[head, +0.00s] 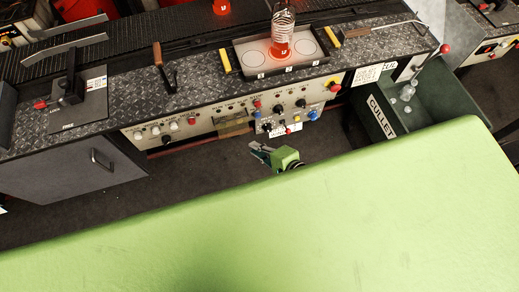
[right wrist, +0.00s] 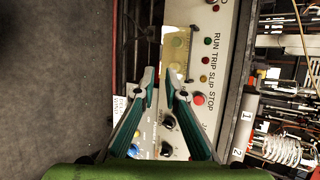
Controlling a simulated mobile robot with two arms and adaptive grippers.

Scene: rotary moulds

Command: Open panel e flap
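My right gripper (head: 258,150) is in front of the control fascia in the head view, low and near its middle. In the right wrist view its two fingers (right wrist: 159,78) reach toward the fascia with a narrow gap between the tips, and nothing shows between them. A brass-coloured plate (head: 232,127), possibly the flap, sits on the fascia left of the lower knob panel (head: 285,124). In the right wrist view a yellowish plate (right wrist: 178,52) lies beyond the fingertips. I cannot read which panel is marked e. My left gripper is not in view.
A green cullet bin (head: 400,105) stands at right. A grey cabinet door with a handle (head: 101,159) is at left. Dark floor lies between.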

